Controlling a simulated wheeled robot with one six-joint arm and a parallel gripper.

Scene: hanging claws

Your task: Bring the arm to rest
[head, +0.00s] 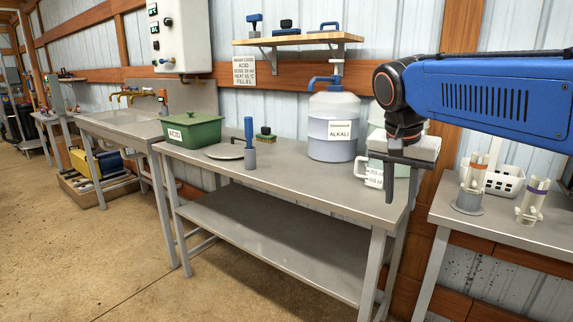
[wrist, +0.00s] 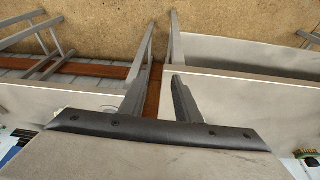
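My arm, with a blue link, reaches in from the right edge of the head view. My gripper (head: 399,182) hangs at its end with the fingers pointing down, in front of the right part of the middle steel table (head: 270,240). It hides part of a clear measuring jug (head: 373,177) behind it. In the wrist view my gripper (wrist: 158,88) has its two dark fingers apart. Nothing is between them; the gap between two tables shows behind.
The middle table holds a green ACID bin (head: 192,131), a grey disc (head: 224,152), a blue-handled tool (head: 249,145), a brush (head: 266,136) and an ALKALI canister (head: 333,122). The right table (head: 500,225) holds tube holders (head: 470,190) and a white basket (head: 505,180). Floor (head: 90,260) is clear at front left.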

